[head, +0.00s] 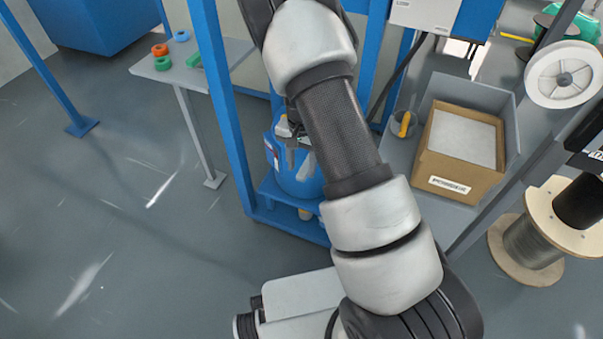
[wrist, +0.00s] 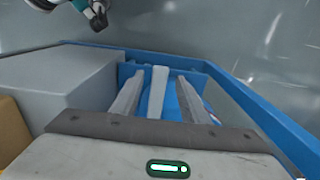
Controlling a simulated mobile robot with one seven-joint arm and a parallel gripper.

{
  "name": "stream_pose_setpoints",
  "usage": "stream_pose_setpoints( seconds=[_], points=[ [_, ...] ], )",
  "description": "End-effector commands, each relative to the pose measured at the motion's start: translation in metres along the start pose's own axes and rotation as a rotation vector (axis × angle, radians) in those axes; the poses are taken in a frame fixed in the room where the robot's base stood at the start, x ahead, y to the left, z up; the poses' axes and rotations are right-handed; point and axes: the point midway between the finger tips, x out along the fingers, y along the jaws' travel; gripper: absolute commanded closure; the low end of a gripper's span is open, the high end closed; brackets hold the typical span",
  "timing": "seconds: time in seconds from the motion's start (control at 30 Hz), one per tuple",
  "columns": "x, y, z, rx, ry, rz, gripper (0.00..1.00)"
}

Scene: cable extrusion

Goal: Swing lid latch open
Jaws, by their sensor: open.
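The blue drum-shaped container (head: 298,178) stands low in a blue frame, partly hidden behind my arm in the head view. My gripper (head: 291,142) is at its upper part, and the arm covers much of that area. In the wrist view, my gripper's two grey fingers (wrist: 160,80) are apart. A light grey upright bar (wrist: 157,98) shows between them, with blue surface behind it; it may be the lid latch. I cannot tell whether a finger touches the bar. The lid's edge is not clear.
Blue frame posts (head: 223,110) rise close to the container. A grey bench with a cardboard box (head: 460,150) is at the right. A wire spool (head: 535,235) stands on the floor. A small table (head: 180,68) holds coloured rings at the left. The left floor is clear.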

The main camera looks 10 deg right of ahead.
Motion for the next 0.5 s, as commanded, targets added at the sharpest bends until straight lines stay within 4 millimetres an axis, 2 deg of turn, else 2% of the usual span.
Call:
stream_pose_setpoints(
  seconds=[0.03, 0.2, 0.5],
  points=[
    [0.01, 0.0, 0.0, 0.001, -0.001, 0.0, 0.59],
    [0.023, 0.0, 0.0, 0.0, 0.0, -0.001, 0.59],
    [0.026, 0.0, 0.0, -0.001, 0.0, -0.001, 0.59]
  ],
)
